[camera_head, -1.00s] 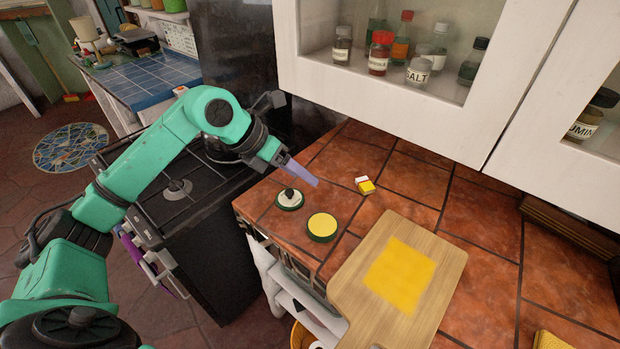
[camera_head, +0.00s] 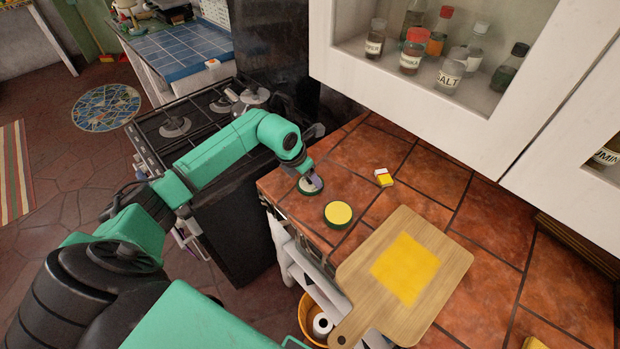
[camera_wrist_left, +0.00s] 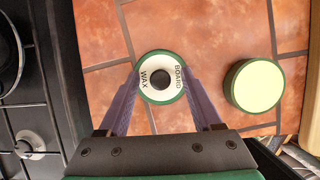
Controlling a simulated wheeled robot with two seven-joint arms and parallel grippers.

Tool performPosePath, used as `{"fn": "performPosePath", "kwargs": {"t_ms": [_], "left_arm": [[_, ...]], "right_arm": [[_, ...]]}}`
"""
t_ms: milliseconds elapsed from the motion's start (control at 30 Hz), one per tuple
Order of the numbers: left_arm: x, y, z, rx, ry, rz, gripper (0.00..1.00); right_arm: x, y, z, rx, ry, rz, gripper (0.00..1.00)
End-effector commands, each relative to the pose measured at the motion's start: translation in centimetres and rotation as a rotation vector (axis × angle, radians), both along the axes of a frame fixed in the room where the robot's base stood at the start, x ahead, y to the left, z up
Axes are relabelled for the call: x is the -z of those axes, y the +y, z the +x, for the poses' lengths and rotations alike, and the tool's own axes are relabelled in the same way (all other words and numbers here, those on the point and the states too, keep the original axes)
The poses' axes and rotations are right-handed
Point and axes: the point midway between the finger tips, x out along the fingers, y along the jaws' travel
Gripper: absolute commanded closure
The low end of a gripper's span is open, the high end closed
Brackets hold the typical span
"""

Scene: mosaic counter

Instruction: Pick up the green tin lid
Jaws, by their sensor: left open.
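The green tin lid (camera_head: 304,189) lies on the tiled counter near its left corner. In the wrist view the lid (camera_wrist_left: 160,79) has a green rim, a white label reading "BOARD WAX" and a dark round knob. My left gripper (camera_head: 313,181) is over the lid and partly hides it in the head view. In the wrist view its purple fingers are open, with one tip on each side of the lid; I cannot tell whether they touch it. The open green tin (camera_head: 338,214) with pale yellow contents stands just right of the lid. My right gripper is not in view.
A small yellow and white box (camera_head: 384,177) lies behind the tin. A wooden board (camera_head: 440,262) with a yellow patch lies to the right. The black stove (camera_head: 190,130) adjoins on the left. The white wall cabinet (camera_head: 440,110) hangs above the counter's back.

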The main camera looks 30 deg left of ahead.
Motion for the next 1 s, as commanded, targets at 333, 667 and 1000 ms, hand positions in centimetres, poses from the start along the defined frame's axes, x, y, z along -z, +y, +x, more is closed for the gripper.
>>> {"fn": "performPosePath", "kwargs": {"t_ms": [333,667,1000], "left_arm": [[0.0,0.0,0.0,0.0,-0.001,0.0,1.0],[-0.2,0.0,0.1,0.0,-0.002,0.0,1.0],[-6.9,0.1,0.3,0.0,-0.013,0.0,1.0]], "right_arm": [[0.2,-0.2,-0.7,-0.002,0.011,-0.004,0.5],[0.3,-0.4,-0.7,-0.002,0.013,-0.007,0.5],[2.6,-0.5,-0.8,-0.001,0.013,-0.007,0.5]]}}
